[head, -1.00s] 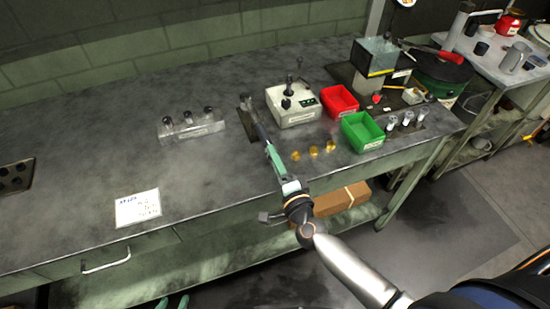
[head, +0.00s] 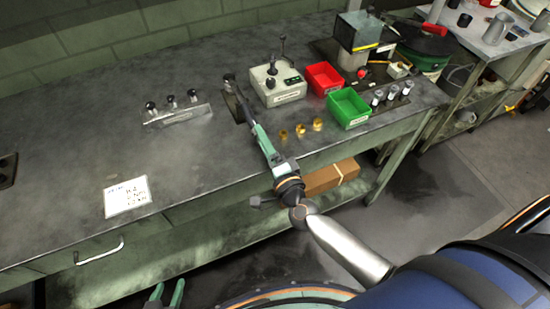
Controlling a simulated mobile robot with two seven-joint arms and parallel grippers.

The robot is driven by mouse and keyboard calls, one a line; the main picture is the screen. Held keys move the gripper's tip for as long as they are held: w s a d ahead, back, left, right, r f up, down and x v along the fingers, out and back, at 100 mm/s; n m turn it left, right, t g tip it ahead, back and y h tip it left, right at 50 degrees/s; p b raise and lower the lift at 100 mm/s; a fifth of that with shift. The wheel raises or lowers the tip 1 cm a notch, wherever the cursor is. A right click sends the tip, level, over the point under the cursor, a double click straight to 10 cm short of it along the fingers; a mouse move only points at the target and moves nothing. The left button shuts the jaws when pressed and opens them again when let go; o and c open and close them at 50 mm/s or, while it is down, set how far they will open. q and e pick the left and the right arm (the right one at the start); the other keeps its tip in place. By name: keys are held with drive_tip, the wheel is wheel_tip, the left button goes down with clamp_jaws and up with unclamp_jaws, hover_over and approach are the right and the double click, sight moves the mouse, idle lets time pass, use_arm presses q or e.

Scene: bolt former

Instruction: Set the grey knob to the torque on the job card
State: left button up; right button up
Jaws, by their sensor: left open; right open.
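A white job card (head: 127,196) with dark handwriting lies flat at the bench's front left; its figures are too small to read. A white box (head: 277,94) with a small green display, a dark knob and an upright lever stands at the back. I cannot tell for sure which part is the grey knob. My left gripper (head: 165,292) is open and empty below the bench's front edge.
A red bin (head: 324,77) and a green bin (head: 348,107) stand right of the box. Several brass pieces (head: 300,131) lie in front. A clear rack (head: 178,116) with black-topped pieces is at left. The bench around the card is mostly clear.

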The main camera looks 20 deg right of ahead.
drive_tip(key=s+b, duration=0.1)
drive_tip(key=s, duration=1)
drive_tip(key=shift+s+d, duration=0.2)
drive_tip(key=shift+d, duration=0.1)
drive_tip(key=s+a+f+n+g+y, duration=0.4)
drive_tip(key=f+n, duration=0.4)
drive_tip(key=n, duration=0.4)
drive_tip(key=s+d+f+n+g+h, duration=0.2)
drive_tip(key=s+d+f+n+g, duration=0.2)
drive_tip(key=f, duration=0.4)
drive_tip(key=shift+s+d+f+n+g+h, duration=0.2)
drive_tip(key=shift+s+n+g+h, duration=0.25)
drive_tip(key=shift+s+n, duration=0.45)
